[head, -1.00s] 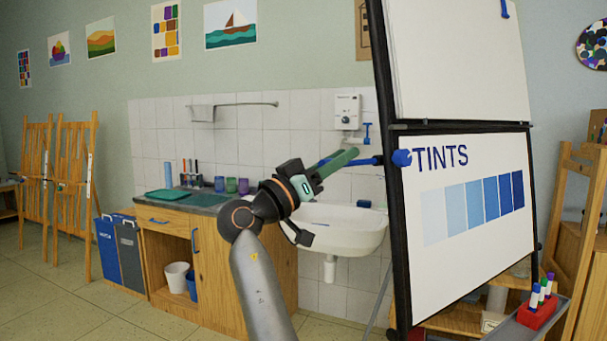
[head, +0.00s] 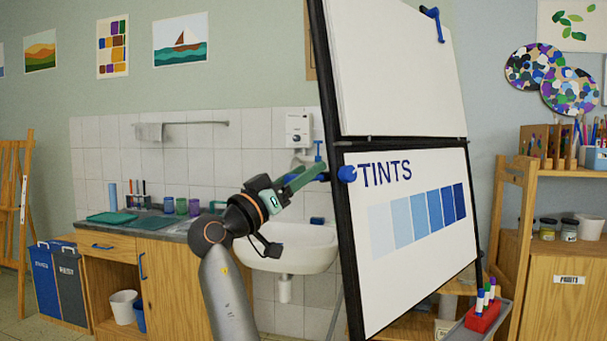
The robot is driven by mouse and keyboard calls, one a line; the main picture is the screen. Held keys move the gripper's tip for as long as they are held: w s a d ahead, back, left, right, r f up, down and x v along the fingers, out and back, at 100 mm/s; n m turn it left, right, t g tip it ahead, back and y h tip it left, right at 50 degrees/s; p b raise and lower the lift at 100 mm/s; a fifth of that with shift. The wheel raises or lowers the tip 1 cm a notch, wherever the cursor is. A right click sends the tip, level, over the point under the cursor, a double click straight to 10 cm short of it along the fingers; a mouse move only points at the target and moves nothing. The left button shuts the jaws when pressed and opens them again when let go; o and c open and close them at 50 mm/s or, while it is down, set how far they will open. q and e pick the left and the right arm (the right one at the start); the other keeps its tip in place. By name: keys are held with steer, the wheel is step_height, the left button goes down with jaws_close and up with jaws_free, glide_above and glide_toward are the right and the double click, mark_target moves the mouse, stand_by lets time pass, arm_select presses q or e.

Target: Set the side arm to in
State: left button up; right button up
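The side arm (head: 325,177) is a blue bar with a round blue knob at the left edge of the flip chart (head: 341,235). It sticks out to the left from the black frame, about level. The fingers hide part of the bar. I cannot tell whether they touch it or are closed on it.
A marker tray (head: 462,335) with a red holder (head: 483,315) projects at the chart's lower right. A wooden shelf (head: 570,173) stands at the right.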

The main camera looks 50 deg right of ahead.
steer(key=shift+a+f, duration=0.1)
steer(key=shift+a+f, duration=0.1)
steer(key=shift+a, duration=0.15)
steer(key=b+v, duration=0.1)
steer(key=v, duration=1.1)
